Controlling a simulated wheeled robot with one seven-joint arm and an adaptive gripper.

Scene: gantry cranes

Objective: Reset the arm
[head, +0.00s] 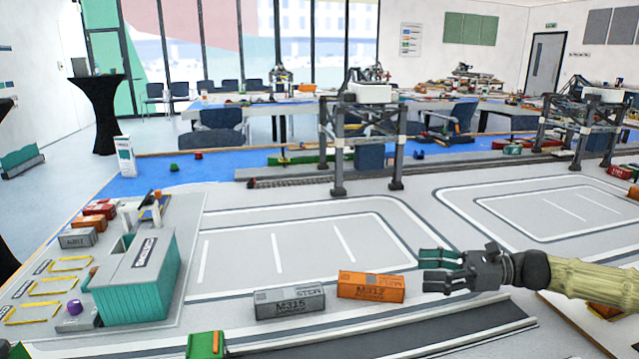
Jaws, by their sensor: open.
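My gripper (432,271) is at the right of the head view, at the end of my arm, which reaches in from the right edge. Its dark fingers point left and are spread apart, with nothing between them. It appears above the table, to the right of an orange container (371,287) marked M312. A grey container (289,302) marked M315 stands just left of the orange one. Both look upright on the grey surface.
A teal block building (137,280) stands at the left, near small red, orange and grey containers (78,238). A gantry crane (362,135) stands over rails at the back, another (588,125) at the right. The marked grey area (300,245) in the middle is clear.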

